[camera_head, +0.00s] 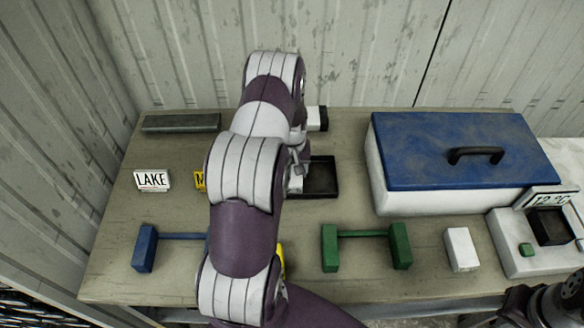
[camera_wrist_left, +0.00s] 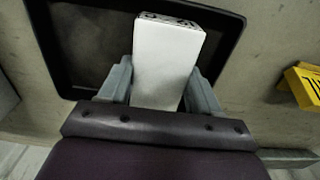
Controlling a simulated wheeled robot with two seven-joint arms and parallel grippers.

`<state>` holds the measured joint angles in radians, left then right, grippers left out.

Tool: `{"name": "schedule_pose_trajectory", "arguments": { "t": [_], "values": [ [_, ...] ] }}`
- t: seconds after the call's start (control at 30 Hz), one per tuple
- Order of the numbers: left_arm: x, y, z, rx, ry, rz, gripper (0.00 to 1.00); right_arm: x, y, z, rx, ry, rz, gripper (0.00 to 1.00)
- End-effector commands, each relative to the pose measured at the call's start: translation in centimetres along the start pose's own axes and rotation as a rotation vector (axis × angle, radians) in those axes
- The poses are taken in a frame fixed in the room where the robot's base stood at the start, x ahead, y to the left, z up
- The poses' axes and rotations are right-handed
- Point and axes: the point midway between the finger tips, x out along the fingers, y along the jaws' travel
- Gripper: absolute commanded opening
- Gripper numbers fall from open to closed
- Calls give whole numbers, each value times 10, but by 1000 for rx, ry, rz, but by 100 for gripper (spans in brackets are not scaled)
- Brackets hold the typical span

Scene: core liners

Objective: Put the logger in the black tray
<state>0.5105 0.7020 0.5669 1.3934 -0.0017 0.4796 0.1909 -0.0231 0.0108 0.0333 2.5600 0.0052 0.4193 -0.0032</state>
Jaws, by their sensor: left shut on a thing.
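My left gripper (camera_wrist_left: 160,88) is shut on a white box-shaped logger (camera_wrist_left: 168,62), with one finger on each side of it. Dark marks show on the logger's narrow end face. In the left wrist view the logger is in front of the black tray (camera_wrist_left: 232,45), overlapping its inside; I cannot tell whether it touches the tray floor. In the head view the black tray (camera_head: 318,194) lies mid-table, its left part hidden by my left arm. There the gripper and logger are mostly hidden too. My right gripper's fingers do not show.
A blue-lidded cooler (camera_head: 455,150) stands right of the tray. A green rack (camera_head: 366,235), a white block (camera_head: 460,249) and a display device (camera_head: 535,250) are nearer the front. A LAKE sign (camera_head: 152,180), blue rack (camera_head: 146,248) and grey bar (camera_head: 181,122) are at left.

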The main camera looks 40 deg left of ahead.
Motion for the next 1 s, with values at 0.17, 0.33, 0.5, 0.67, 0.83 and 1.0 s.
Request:
{"name": "schedule_pose_trajectory", "arguments": {
  "t": [0.17,0.33,0.5,0.67,0.83,1.0],
  "values": [
    [2,0,0,0,0,0,86,2,0,0,0,0,0,0],
    [2,0,0,0,0,0,89,2,0,0,0,0,0,0],
    [-3,0,0,0,0,0,89,-2,0,0,0,0,0,0],
    [-24,0,-1,0,5,1,89,8,0,1,0,0,0,0],
    [-68,0,-2,0,7,1,89,19,0,2,0,0,0,0],
    [-104,0,0,0,2,0,89,25,0,3,0,0,0,0]
  ]
}}
